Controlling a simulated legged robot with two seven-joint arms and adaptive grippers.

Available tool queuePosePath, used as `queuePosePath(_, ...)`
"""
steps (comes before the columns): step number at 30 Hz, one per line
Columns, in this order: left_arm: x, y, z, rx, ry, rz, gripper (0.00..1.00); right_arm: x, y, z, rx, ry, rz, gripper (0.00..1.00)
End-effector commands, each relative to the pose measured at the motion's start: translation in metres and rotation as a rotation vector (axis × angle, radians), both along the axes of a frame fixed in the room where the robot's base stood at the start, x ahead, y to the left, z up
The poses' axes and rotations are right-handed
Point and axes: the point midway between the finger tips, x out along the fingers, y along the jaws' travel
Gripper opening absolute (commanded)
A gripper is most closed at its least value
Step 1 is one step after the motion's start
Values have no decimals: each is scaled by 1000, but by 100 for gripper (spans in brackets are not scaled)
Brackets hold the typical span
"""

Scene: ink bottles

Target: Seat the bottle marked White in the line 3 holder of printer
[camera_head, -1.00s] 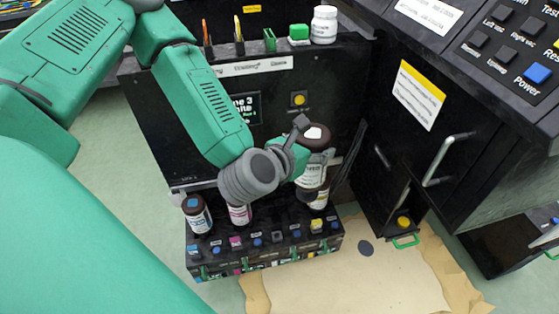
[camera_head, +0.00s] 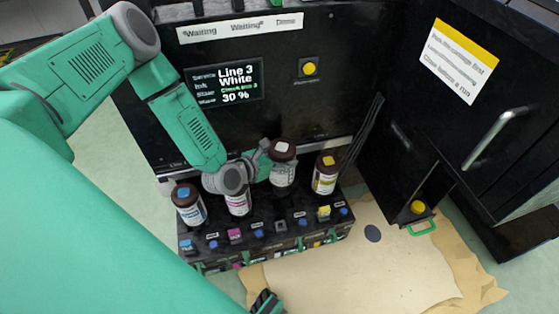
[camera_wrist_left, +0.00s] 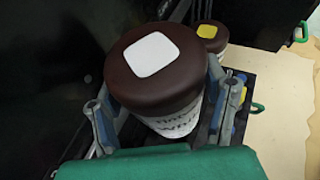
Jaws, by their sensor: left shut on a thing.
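The White bottle (camera_head: 283,172), with a brown cap bearing a white square, is in my left gripper (camera_head: 268,165). In the left wrist view its cap (camera_wrist_left: 153,62) is between the two fingers of the left gripper (camera_wrist_left: 163,112). It is about upright, between the magenta-label bottle (camera_head: 238,203) and the yellow bottle (camera_head: 326,174), and looks higher than both. The printer's holder block (camera_head: 272,246) is below it; the bottle's base and the holder under it cannot be seen clearly. A dark, green-edged part at the bottom edge may be my right gripper (camera_head: 266,303); its fingers are unclear.
The cyan bottle (camera_head: 188,206) stands at the row's left end. The printer screen (camera_head: 224,82) reads Line 3, White, 30 %. A dark cabinet with a handle (camera_head: 488,140) is on the right. A beige mat (camera_head: 350,275) lies in front.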

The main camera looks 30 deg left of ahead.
Motion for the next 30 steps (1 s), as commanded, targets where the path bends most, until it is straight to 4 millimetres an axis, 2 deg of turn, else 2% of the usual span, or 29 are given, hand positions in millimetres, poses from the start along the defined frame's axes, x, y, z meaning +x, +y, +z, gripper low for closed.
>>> queuePosePath(8,-1,0,-16,4,-1,-7,20,0,-2,-9,-2,1,-4,40)
queuePosePath(19,-1,1,-52,0,0,-7,20,0,-2,-33,-2,1,-4,40)
queuePosePath(30,-1,0,-54,2,-1,-6,20,0,-2,-34,-2,1,-3,40)
